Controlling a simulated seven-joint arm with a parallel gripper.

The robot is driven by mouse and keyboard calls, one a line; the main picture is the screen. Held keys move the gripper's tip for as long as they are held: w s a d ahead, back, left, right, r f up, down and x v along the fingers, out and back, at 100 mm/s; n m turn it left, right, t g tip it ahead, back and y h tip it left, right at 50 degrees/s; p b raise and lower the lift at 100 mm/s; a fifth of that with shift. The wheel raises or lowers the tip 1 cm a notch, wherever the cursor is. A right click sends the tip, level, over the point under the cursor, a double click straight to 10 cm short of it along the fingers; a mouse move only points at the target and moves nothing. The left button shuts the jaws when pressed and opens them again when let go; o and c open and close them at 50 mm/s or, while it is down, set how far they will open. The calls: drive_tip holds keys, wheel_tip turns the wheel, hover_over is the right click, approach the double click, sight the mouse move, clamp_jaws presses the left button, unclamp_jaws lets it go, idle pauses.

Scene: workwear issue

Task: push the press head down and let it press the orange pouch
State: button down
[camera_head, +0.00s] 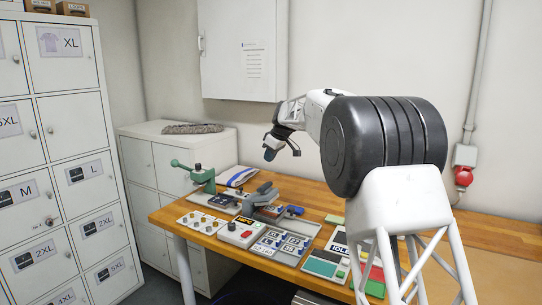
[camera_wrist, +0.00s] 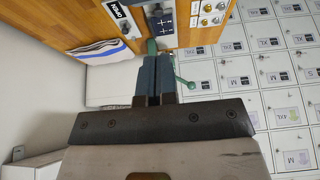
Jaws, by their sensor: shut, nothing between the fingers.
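My gripper (camera_head: 271,154) is shut and empty, held in the air above the back of the workbench. In the wrist view its two blue-grey fingers (camera_wrist: 153,72) lie side by side. Below it in the head view stands a grey press whose head (camera_head: 263,190) looks raised and tilted, with a blue handle (camera_head: 293,210) at its right. An orange-brown patch, probably the orange pouch (camera_head: 270,211), shows under the head; most of it is hidden. My gripper is apart from the press. A green lever tool (camera_head: 196,173) stands farther left; its green parts also show beyond my fingertips in the wrist view (camera_wrist: 184,83).
The wooden workbench (camera_head: 325,205) also holds a control box with a red button (camera_head: 243,232), trays of small parts (camera_head: 203,222) and a folded blue-striped cloth (camera_head: 238,176). Grey lockers (camera_head: 75,180) stand at left. A wall cabinet (camera_head: 238,50) hangs behind.

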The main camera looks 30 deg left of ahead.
hover_over(263, 186)
wheel_tip(263, 186, down, 7)
drive_tip(key=shift+f, duration=0.1)
drive_tip(key=shift+d+f, duration=0.4)
drive_tip(key=shift+f, duration=0.45)
drive_tip(key=shift+d+f, duration=0.3)
drive_tip(key=shift+f, duration=0.5)
